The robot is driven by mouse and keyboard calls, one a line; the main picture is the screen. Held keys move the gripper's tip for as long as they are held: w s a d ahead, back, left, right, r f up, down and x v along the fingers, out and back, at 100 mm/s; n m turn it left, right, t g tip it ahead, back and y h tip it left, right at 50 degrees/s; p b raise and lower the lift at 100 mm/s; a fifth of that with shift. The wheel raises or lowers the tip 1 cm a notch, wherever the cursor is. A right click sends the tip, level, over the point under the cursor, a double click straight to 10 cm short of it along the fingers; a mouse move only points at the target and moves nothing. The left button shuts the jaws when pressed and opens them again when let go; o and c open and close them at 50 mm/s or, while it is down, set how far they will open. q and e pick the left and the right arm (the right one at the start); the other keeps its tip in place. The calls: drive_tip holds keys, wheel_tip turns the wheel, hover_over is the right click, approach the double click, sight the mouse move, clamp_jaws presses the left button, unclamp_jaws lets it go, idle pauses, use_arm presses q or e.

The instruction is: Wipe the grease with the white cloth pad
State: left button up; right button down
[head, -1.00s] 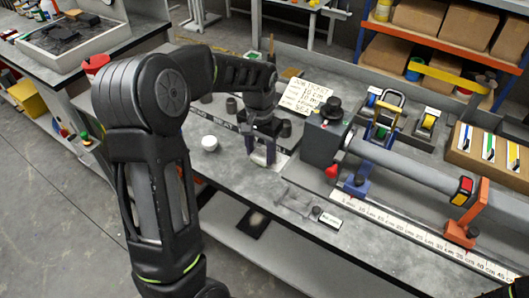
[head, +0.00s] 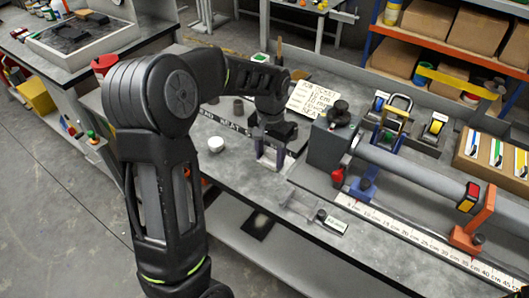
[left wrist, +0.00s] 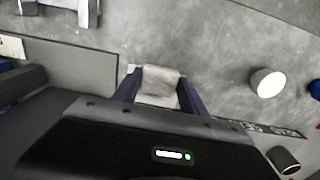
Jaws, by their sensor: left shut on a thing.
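My left gripper (head: 271,162) points down at the grey bench top, between a white round cup and the pipe fixture. In the left wrist view its fingers (left wrist: 159,88) are shut on a small whitish cloth pad (left wrist: 158,82), which sits low at the bench surface. I cannot tell for certain whether the pad touches the bench. In the head view the pad is mostly hidden by the fingers. I cannot make out a distinct grease patch; the bench top shows only mottled grey. My right gripper is not in view.
The white cup (head: 216,144) stands left of the gripper. A clamp fixture with a grey pipe (head: 420,173) and a ruler strip (head: 400,225) fill the right. A job ticket (head: 313,98) stands behind. A grey bracket (head: 299,204) lies in front. Bare bench shows between.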

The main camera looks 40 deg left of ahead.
use_arm(q)
drive_tip(key=shift+d, duration=0.3)
drive_tip(key=shift+d, duration=0.1)
drive_tip(key=shift+d+r, duration=0.15)
drive_tip(key=shift+d, duration=1.25)
wheel_tip(320, 180, up, 7)
drive_tip(key=p, duration=0.5)
drive_tip(key=shift+a, duration=0.1)
